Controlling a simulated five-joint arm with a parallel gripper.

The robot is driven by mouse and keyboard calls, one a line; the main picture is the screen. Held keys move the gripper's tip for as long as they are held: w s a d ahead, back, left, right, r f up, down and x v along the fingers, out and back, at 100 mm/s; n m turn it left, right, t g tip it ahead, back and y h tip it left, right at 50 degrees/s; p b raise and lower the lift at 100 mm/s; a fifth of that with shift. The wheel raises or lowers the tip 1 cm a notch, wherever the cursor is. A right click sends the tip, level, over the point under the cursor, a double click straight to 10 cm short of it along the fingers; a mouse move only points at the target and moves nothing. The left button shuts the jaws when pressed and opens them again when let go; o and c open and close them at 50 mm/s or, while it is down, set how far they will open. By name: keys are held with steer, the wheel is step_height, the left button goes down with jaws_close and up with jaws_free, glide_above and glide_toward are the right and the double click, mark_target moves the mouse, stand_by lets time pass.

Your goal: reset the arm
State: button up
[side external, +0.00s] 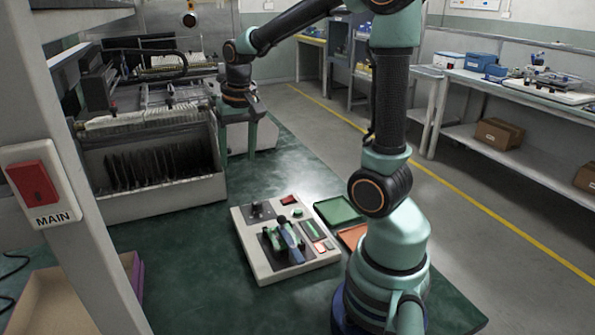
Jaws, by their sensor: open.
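My gripper (238,133) hangs from the wrist in the upper middle-left of the side external view, pointing down. It is open, with nothing visible between its fingers. It is in the air in front of the grey machine, behind and above a white control box (265,268). The box sits on the green work surface (190,236) and carries a black knob (257,209), a red button, dark and blue lever-like parts and small lit panels. My arm arches from its base at the lower right up past the top edge, so part of it is out of view.
A green tray (338,210) and a partly hidden orange tray (351,236) lie right of the control box. The large machine (150,160) stands behind left. A post with a red MAIN switch (34,184) is at left, above a cardboard box (75,300). A bench (520,85) stands right.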

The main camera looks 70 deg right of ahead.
steer(key=s+a+r+n+t, duration=0.2)
steer(key=s+a+n, duration=0.1)
steer(key=a, duration=0.3)
steer(key=s+a+r+n+t, duration=0.2)
steer(key=s+a+n, duration=0.1)
steer(key=a, duration=0.3)
steer(key=shift+s+a+n+y, duration=0.3)
steer(key=shift+a+n, duration=0.1)
steer(key=shift+n, duration=0.5)
